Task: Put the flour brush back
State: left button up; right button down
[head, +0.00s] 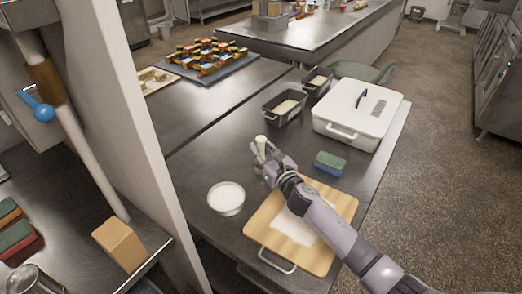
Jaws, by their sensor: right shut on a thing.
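My right gripper (265,163) is over the steel table, left of the cutting board's far edge and beyond the white bowl. It is shut on a small pale thing, seemingly the flour brush (261,141), whose cream-coloured end shows above the fingers. The rest of it is hidden by the gripper, and I cannot tell if it touches the table. My left gripper is not in view.
A wooden board (262,231) with a white patch and a white bowl (226,211) lie near. A blue-green sponge (329,164), a lidded white box (357,107) and dark tins (283,110) stand beyond. A white post (128,110) rises at left.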

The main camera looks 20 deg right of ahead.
jog(key=c, duration=1.5)
grip_release()
jog(key=shift+o, duration=0.2)
jog(key=shift+r, duration=0.1)
jog(key=s, duration=0.3)
jog(key=s+d, duration=0.1)
jog(key=s, duration=0.3)
jog(key=s+d+b, duration=0.1)
jog(key=s, duration=0.2)
jog(key=shift+s, duration=0.4)
jog(key=shift+s+d, duration=0.15)
jog(key=shift+s, duration=0.4)
